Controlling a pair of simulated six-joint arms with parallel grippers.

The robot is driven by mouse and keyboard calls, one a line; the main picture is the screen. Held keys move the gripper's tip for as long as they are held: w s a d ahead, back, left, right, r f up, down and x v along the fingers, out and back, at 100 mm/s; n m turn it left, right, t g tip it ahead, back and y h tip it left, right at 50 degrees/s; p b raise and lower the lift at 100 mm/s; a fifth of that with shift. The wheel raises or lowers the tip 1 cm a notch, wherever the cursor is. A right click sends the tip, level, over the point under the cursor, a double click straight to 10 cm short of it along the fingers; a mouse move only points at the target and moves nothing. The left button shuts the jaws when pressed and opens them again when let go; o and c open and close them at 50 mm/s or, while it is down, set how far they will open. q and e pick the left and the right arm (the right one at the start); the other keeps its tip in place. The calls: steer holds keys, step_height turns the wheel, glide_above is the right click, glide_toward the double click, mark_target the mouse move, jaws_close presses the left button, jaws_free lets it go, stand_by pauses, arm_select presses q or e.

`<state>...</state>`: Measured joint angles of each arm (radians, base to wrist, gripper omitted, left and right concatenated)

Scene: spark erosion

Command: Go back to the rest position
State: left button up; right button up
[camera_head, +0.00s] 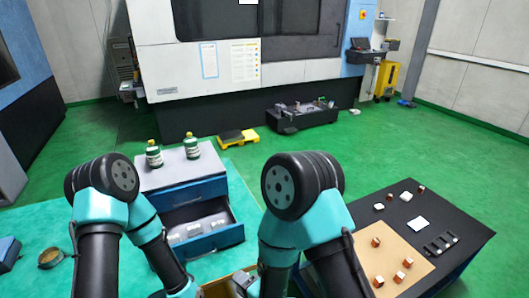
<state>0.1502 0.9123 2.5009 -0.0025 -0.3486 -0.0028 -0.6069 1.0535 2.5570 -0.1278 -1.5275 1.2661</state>
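My two arms fill the lower middle of the head view, folded with their dark elbows raised. My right gripper (244,284) shows only as a small grey part at the bottom edge, beside a tan box edge, and its fingers cannot be made out. My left arm (104,180) bends down to the bottom edge, and its gripper is out of the picture. I see nothing held in either hand.
A grey cabinet (178,168) with an open blue drawer (215,240) stands between my arms, two green-and-white bottles on top. At right, a black table (455,225) carries a tan board (392,246) and several small blocks. A large machine (270,70) stands behind green floor.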

steer(key=w+d+f+n+g+h, duration=0.1)
steer(key=d+f+n+g+h, duration=0.15)
steer(key=d+f, duration=0.4)
steer(key=w+d+f+n+g+h, duration=0.1)
steer(key=d+f+h, duration=0.25)
steer(key=d, duration=0.65)
steer(key=s+d+f+n+g, duration=0.1)
steer(key=s+d+f+g, duration=0.1)
steer(key=d, duration=0.5)
steer(key=s+d+f+n+g+h, duration=0.1)
steer(key=s+d+f+n+g, duration=0.1)
steer(key=s+d, duration=0.4)
step_height(320, 180, down, 2)
steer(key=shift+s+d+f+g+h, duration=0.1)
steer(key=shift+s+d+g+h, duration=0.25)
steer(key=shift+d+g, duration=0.35)
steer(key=shift+a, duration=0.15)
stand_by(0.3)
